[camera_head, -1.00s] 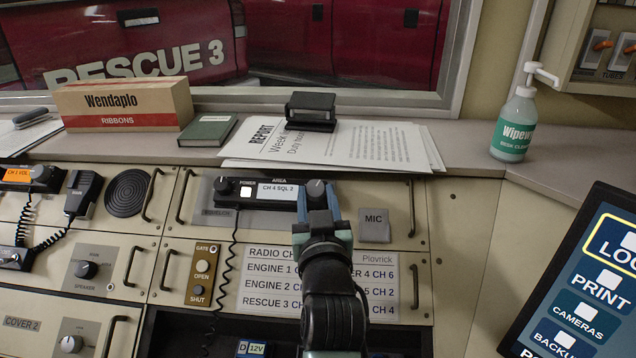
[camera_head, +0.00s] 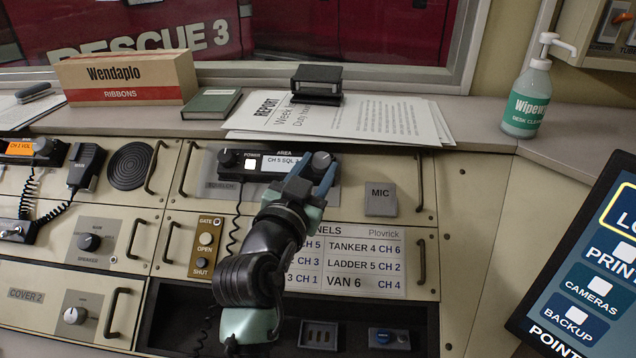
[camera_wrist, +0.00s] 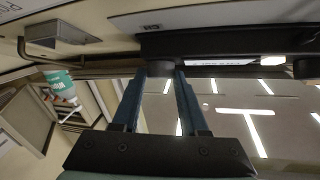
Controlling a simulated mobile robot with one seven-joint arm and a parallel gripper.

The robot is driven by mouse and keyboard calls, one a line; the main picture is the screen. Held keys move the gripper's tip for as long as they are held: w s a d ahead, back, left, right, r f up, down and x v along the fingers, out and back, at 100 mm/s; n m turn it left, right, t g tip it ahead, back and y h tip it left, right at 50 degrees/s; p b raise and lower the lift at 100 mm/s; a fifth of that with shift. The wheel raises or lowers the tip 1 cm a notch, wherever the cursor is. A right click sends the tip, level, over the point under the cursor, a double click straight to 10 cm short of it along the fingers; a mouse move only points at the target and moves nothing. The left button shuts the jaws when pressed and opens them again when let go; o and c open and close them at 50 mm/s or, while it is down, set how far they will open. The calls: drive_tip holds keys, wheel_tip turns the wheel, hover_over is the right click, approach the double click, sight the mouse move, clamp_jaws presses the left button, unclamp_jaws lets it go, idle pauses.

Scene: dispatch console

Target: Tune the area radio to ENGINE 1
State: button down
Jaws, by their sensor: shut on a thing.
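The area radio (camera_head: 262,163) is a black unit in the upper console panel. Its lit display (camera_head: 283,161) reads CH 5; the squelch digit is hard to read. My gripper (camera_head: 315,174) is shut on the radio's right knob (camera_head: 321,159). In the wrist view the knob (camera_wrist: 160,69) sits between the blue fingertips. The radio's left knob (camera_head: 228,158) is free. The channel card (camera_head: 363,262) below is partly hidden by my arm. Its left column's names are covered now, but CH 5 shows in the top row, where ENGINE 1 stood in the earlier view.
A MIC plate (camera_head: 380,199) is right of the radio. Panel handles (camera_head: 419,183) stick out nearby. A hand mic (camera_head: 86,168) hangs at left. A touch screen (camera_head: 585,270) is at right.

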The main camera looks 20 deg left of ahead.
drive_tip(key=shift+m+h+b, duration=0.3)
drive_tip(key=shift+b, duration=0.15)
drive_tip(key=shift+c, duration=2.2)
unclamp_jaws()
drive_tip(key=s, duration=1.3)
